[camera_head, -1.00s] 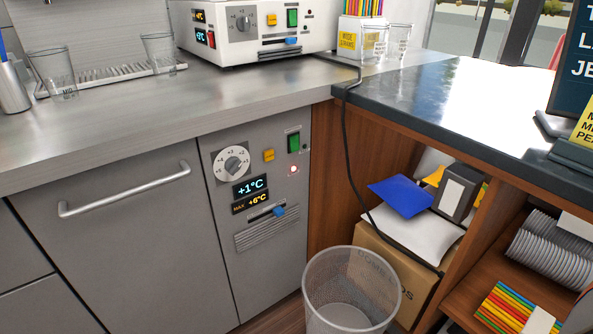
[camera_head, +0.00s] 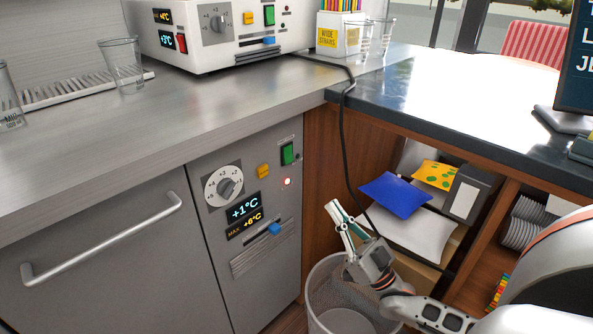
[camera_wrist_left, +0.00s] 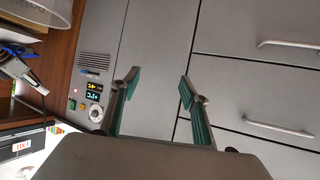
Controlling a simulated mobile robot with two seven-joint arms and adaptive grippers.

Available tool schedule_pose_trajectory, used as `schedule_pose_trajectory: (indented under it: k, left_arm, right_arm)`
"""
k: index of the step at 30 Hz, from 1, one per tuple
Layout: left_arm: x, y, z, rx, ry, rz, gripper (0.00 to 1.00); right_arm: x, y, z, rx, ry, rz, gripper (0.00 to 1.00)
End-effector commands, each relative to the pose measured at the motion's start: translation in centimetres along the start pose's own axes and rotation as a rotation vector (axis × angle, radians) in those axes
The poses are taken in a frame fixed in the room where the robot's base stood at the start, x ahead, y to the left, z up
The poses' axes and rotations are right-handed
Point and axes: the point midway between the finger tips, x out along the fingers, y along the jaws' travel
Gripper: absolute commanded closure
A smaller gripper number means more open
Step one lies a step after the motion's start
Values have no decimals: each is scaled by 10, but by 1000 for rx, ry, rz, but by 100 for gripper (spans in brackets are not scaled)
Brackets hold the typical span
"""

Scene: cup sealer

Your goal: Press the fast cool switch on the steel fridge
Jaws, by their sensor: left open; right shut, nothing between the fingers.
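The steel fridge (camera_head: 265,265) has a control panel with a dial (camera_head: 223,187), a small orange switch (camera_head: 263,171) and a green switch (camera_head: 287,154). A red light (camera_head: 287,181) glows below the green one. Displays (camera_head: 243,208) read +1°C and MAX +6°C; a blue slider knob (camera_head: 274,228) is beneath. The labels are too small to read, so I cannot tell which switch is fast cool. My right gripper (camera_head: 336,214) is shut and empty, right of the panel above the bin. My left gripper (camera_wrist_left: 158,82) is open and empty in the left wrist view, with the panel (camera_wrist_left: 91,90) to its left.
A mesh bin (camera_head: 330,290) stands in front of the wooden shelves. A white machine (camera_head: 215,35) with similar controls sits on the steel counter (camera_head: 130,130). A black cable (camera_head: 343,140) hangs from the counter. A cabinet door handle (camera_head: 100,240) protrudes left of the panel.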

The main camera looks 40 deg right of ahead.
Motion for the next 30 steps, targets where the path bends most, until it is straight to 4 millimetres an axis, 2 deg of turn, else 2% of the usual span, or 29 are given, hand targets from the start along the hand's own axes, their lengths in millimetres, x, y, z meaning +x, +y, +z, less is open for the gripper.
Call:
schedule_pose_trajectory:
  k: [5, 8, 22, 25, 30]
  left_arm:
    - [0, 0, 0, -1, 0, 0, 55]
    - [0, 0, 0, -1, 1, 0, 55]
    - [0, 0, 1, -1, -2, 0, 55]
    - [1, 2, 10, -10, -16, 4, 55]
    - [1, 5, 3, -28, 1, 10, 55]
  right_arm:
    - [3, -1, 0, 1, 0, 0, 100]
    - [12, -1, -1, 2, 2, 0, 100]
    - [100, -1, -1, 2, 3, -2, 100]
    - [107, -1, 13, 2, -6, 0, 100]
    - [119, -1, 25, 3, -6, 0, 100]
